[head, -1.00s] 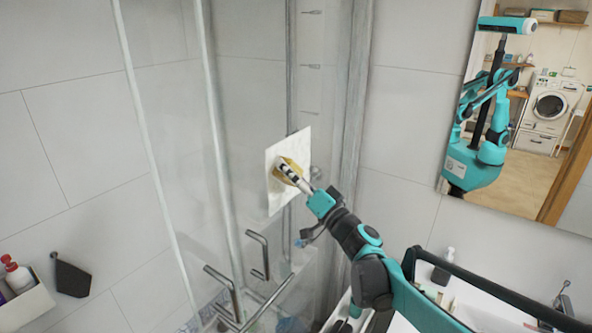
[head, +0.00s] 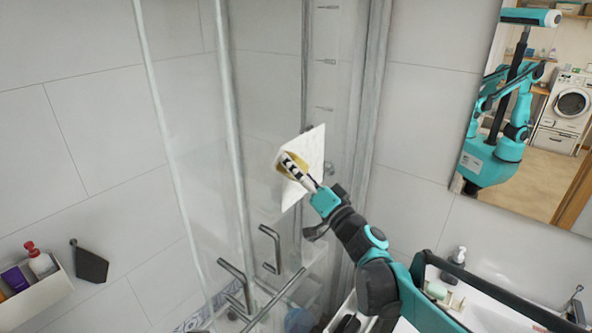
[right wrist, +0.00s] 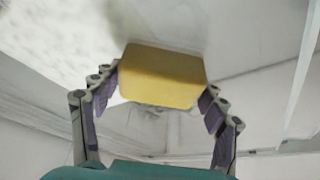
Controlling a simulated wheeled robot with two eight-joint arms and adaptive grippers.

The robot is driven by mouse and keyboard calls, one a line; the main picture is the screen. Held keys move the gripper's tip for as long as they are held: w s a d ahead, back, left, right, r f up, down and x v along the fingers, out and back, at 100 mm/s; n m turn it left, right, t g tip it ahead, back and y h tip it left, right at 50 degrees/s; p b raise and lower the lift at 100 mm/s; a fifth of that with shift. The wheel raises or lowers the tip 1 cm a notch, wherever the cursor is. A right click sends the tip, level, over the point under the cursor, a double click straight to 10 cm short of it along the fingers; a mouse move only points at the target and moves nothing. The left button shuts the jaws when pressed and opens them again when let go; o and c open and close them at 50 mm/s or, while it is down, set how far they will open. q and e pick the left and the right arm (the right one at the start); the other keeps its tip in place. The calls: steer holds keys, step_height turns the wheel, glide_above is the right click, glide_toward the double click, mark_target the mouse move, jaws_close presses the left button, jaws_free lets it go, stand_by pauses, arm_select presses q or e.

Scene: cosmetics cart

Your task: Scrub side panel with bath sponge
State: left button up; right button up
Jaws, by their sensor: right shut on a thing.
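A yellow bath sponge (head: 299,161) is held in my right gripper (head: 289,165). The sponge also shows in the right wrist view (right wrist: 162,76), between the two fingers of the gripper (right wrist: 162,90), which is shut on it. A white, roughly square panel (head: 313,145) is directly behind the sponge, by the glass shower enclosure. The sponge is near the panel's left edge and overlaps it in the head view; I cannot tell whether they touch. In the right wrist view the white surface (right wrist: 50,40) is at upper left. My left gripper is not in view.
Metal door handles (head: 268,250) are below the panel. A holder with bottles (head: 40,288) and a dark scraper (head: 91,265) are on the left wall. A sink counter with a soap dispenser (head: 458,256) is at lower right, under a mirror (head: 540,110) reflecting me.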

mark_target(308, 165)
steer(key=shift+w+d+r, duration=0.15)
steer(key=shift+w+d, duration=0.3)
steer(key=shift+w, duration=0.1)
steer(key=shift+w+d+b, duration=0.3)
steer(key=shift+w+d, duration=0.35)
steer(key=shift+w, duration=0.3)
steer(key=shift+w+d, duration=0.7)
steer(key=shift+w, duration=0.25)
steer(key=shift+w+d, duration=0.75)
steer(key=shift+w, duration=0.3)
steer(key=shift+w+d, duration=0.7)
steer(key=shift+w, duration=0.35)
steer(key=shift+b, duration=0.3)
